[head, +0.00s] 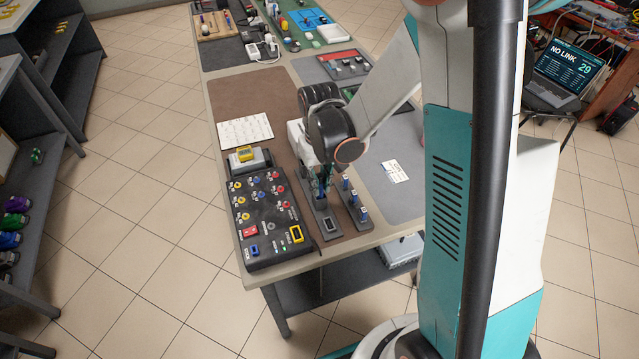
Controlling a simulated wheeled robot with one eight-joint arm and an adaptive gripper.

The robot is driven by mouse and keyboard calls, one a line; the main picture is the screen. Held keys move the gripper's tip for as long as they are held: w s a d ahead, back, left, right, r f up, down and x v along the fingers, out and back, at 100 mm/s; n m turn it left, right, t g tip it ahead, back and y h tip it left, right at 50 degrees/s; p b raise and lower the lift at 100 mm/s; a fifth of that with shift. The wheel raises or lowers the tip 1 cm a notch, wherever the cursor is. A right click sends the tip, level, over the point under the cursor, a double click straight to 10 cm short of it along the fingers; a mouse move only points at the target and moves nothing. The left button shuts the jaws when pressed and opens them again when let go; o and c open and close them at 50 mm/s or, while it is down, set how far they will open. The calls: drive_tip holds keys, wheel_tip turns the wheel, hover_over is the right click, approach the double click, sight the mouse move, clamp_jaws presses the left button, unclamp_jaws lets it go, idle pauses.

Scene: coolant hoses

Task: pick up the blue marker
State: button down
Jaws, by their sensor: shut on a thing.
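My gripper (323,192) points down over the near end of the table, above a narrow grey stand plate with a dark rectangular opening. It is shut on a small blue piece, which looks like the blue marker (322,203). The fingers hide most of it, and I cannot tell if it is clear of the plate. Just right of the gripper, a second narrow plate (362,222) carries a row of small upright pieces with blue and white parts.
A black panel (266,258) with yellow, blue and red fittings stands left of the gripper. Behind it are a yellow device (245,154) on a grey block and a white sheet (245,131). A grey mat (401,205) with a card lies right. The brown mat's far part is clear.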

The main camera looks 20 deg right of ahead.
wheel_tip(320, 180, up, 20)
drive_tip(key=p, duration=0.5)
drive_tip(key=shift+p, duration=0.4)
drive_tip(key=shift+f, duration=0.1)
idle(0.4)
